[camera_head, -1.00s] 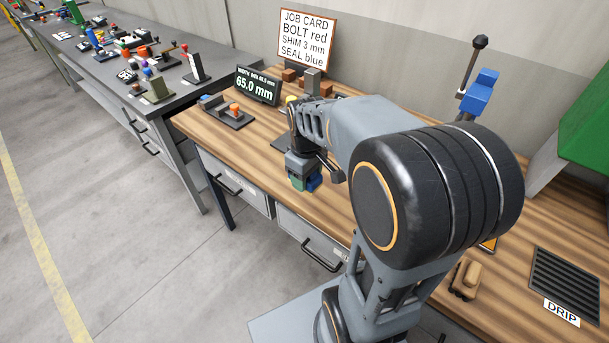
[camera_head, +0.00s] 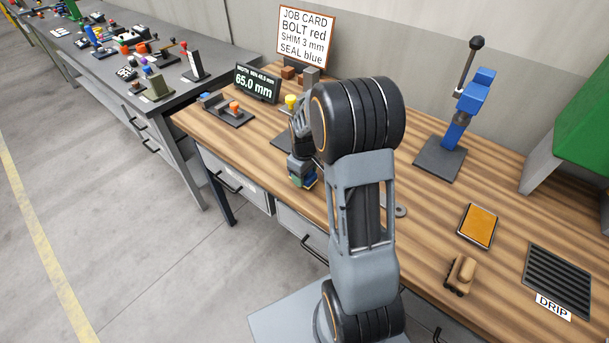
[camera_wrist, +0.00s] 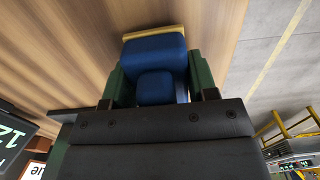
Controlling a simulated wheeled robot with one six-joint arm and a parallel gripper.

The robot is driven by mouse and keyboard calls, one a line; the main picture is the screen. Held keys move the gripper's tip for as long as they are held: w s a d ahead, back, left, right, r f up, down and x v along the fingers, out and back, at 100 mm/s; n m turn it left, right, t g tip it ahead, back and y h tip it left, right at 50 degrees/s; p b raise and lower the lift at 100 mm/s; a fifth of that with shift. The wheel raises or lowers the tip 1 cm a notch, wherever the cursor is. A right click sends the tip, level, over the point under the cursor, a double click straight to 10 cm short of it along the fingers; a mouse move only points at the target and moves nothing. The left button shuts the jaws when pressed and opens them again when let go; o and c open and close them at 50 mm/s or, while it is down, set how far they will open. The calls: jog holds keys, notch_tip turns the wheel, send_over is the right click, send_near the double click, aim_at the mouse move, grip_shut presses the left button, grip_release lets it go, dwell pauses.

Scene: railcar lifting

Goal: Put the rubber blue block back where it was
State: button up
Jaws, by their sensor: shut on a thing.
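The blue block (camera_wrist: 153,58) is between the two green finger pads of my gripper (camera_wrist: 158,75) in the wrist view. A tan or yellow strip shows along its far edge. In the head view my gripper (camera_head: 302,180) hangs over the front edge of the wooden bench, left of my arm. It is shut on the block, which is mostly hidden there. I cannot tell whether the block touches the bench.
The wooden bench (camera_head: 420,235) holds a display reading 65.0 mm (camera_head: 256,84), a job card (camera_head: 305,37), a blue press (camera_head: 462,120), an orange pad (camera_head: 478,226) and a DRIP tray (camera_head: 556,280). A grey bench (camera_head: 120,70) with several fixtures stands left.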

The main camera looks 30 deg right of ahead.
jog(key=shift+f, duration=0.35)
jog(key=shift+f, duration=0.15)
jog(key=o, duration=1)
jog(key=shift+c, duration=0.2)
